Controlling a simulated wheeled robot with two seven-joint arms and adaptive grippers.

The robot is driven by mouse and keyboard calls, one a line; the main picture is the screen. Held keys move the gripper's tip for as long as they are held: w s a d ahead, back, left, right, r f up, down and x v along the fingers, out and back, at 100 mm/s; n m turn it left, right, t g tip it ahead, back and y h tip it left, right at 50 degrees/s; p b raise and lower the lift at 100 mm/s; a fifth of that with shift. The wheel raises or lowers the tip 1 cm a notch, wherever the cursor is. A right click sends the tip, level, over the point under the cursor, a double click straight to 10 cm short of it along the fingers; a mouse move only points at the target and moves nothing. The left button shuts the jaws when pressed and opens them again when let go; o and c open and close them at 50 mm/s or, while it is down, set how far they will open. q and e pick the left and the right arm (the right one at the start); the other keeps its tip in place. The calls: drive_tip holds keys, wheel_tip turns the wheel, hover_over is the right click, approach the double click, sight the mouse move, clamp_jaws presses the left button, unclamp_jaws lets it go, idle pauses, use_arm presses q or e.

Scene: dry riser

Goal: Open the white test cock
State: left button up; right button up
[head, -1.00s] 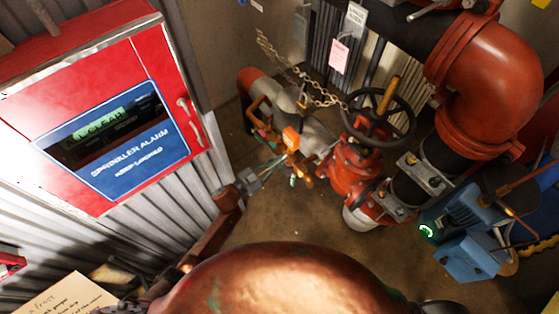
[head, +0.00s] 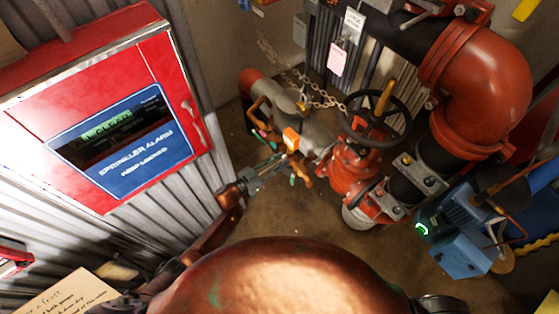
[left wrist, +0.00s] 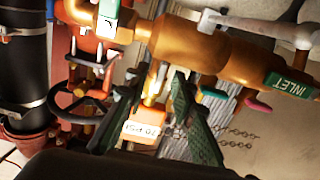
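My left gripper (head: 276,165) reaches from the left toward the brass valve assembly (head: 262,112), just below and left of its orange tag (head: 291,139). In the left wrist view, the two dark, green-padded fingers (left wrist: 155,84) stand apart. The orange 70 PSI tag (left wrist: 143,132) and a yellowish fitting show between or behind them. The brass body (left wrist: 185,42) crosses above the fingertips. Small green (left wrist: 215,92) and pink (left wrist: 258,103) handles hang along it. I cannot pick out the white test cock with certainty; fingers may hide it. My right gripper is not in view.
The red sprinkler alarm cabinet (head: 50,90) stands at the left. A red valve with a black handwheel (head: 401,122) stands right of the brass assembly, with a chain (head: 318,94) behind. Large red piping (head: 485,80) and a blue device (head: 460,255) fill the right. Some floor is clear.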

use_arm(q)
drive_tip(key=p+v, duration=0.2)
drive_tip(key=v, duration=0.3)
drive_tip(key=shift+w+d, duration=0.1)
idle(0.6)
